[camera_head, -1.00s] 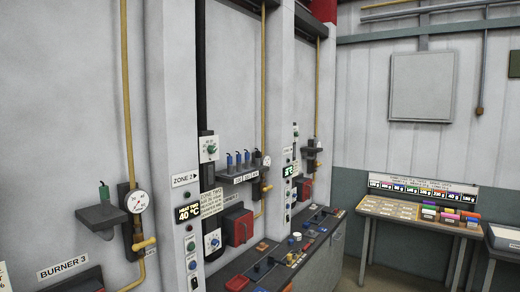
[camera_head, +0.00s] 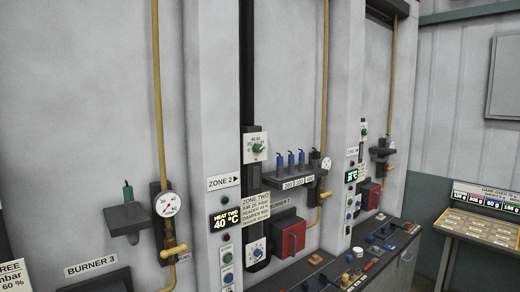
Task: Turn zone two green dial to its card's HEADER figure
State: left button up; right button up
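The zone two green dial (camera_head: 258,148) is a green knob on a white scale plate, high on the dark vertical strip right of the ZONE 2 sign (camera_head: 225,183). Its pointer setting is too small to read. The zone two card (camera_head: 262,208) is a cream label below the dial, headed ZONE TWO. Its smaller lines, including the header figure, are too small to read surely. The black HEAT TWO display (camera_head: 225,220) left of the card reads 40 °C. Neither of my grippers is in view.
A blue dial (camera_head: 257,252) sits below the card. A red box (camera_head: 288,236) and a shelf with several blue-topped items (camera_head: 290,177) stick out to the right. A pressure gauge (camera_head: 166,205) is on the left. A grey console (camera_head: 375,245) runs along the lower right.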

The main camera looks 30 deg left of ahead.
aim_at(258, 148)
jog(key=u, duration=0.5)
jog(key=i, duration=0.7)
jog(key=u, duration=0.75)
